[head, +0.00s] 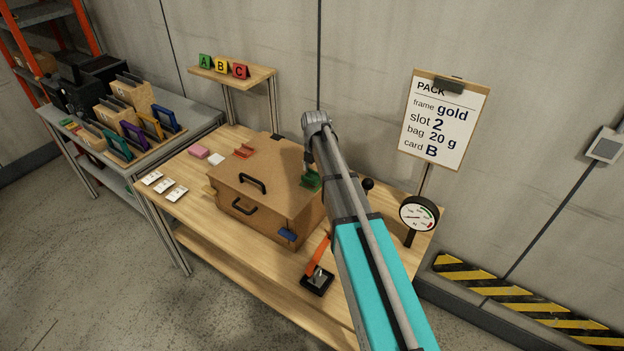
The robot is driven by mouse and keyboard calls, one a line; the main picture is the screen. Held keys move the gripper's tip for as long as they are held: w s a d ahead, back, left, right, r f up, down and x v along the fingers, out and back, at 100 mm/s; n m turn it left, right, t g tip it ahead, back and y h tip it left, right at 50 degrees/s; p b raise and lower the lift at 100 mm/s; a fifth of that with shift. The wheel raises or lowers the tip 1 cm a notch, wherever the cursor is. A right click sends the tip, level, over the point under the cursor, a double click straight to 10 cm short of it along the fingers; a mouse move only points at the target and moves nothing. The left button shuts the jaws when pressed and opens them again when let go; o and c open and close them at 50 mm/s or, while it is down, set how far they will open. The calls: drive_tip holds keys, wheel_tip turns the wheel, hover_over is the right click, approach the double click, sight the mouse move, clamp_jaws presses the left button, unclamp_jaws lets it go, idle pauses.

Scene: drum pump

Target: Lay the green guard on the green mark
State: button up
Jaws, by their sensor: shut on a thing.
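The green guard (312,181) is at the right back corner of a brown case (232,193) on the wooden table. My gripper (309,170) points down at it and is shut on it. My arm covers part of the gripper and the area right of the guard. I cannot tell whether the guard touches the case. No green mark can be made out on the table; it may be hidden behind the case or my arm.
A red guard (243,151), a blue guard (288,234) and a yellow piece (208,190) are at the case's other corners. An orange lever on a black base (317,280) stands in front. A gauge (419,214) and sign (444,120) stand right.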

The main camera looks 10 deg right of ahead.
sight(315, 172)
drive_tip(key=shift+f+b, duration=0.5)
drive_tip(key=shift+f, duration=0.4)
drive_tip(key=shift+f, duration=0.15)
drive_tip(key=o, duration=0.7)
drive_tip(key=shift+r, duration=0.2)
wheel_tip(315, 172, up, 12)
drive_tip(key=p, duration=1.2)
